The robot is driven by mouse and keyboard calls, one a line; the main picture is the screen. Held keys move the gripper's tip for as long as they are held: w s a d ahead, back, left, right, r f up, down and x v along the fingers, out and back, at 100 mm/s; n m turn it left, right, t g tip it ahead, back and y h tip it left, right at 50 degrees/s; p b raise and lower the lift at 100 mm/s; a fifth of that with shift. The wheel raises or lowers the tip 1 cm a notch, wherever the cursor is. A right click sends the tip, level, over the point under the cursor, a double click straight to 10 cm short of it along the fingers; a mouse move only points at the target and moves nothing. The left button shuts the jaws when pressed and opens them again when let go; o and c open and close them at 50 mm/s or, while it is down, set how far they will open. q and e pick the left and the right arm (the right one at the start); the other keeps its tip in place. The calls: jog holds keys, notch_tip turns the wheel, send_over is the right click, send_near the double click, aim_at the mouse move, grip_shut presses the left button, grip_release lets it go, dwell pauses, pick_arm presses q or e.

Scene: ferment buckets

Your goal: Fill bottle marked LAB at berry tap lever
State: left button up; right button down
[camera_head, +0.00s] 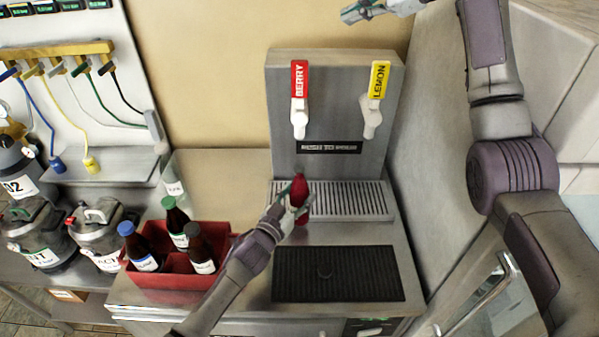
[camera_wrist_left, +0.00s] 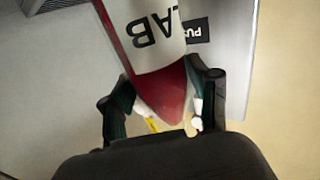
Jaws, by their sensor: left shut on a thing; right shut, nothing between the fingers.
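My left gripper (camera_head: 293,203) is shut on a deep red bottle (camera_head: 300,186). The bottle is between the fingers (camera_wrist_left: 163,105). In the head view it stands over the drip tray (camera_head: 350,200), below the berry tap lever (camera_head: 299,85). I cannot tell whether it touches the tray. The berry lever is red and white. My right gripper (camera_head: 365,12) is shut and empty, high above the dispenser.
A yellow lemon tap lever (camera_head: 376,85) is on the right of the steel dispenser (camera_head: 334,75). A red crate (camera_head: 165,280) with several dark bottles stands to the left. A black mat (camera_head: 345,273) lies in front. A clear labelled bottle (camera_head: 173,175) stands behind the crate.

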aim_at(304, 200)
pick_arm(q)
jog(key=shift+s+r+p, duration=0.2)
jog(key=shift+s+p, duration=0.9)
jog(key=shift+s, duration=1.35)
jog(key=shift+f, duration=0.1)
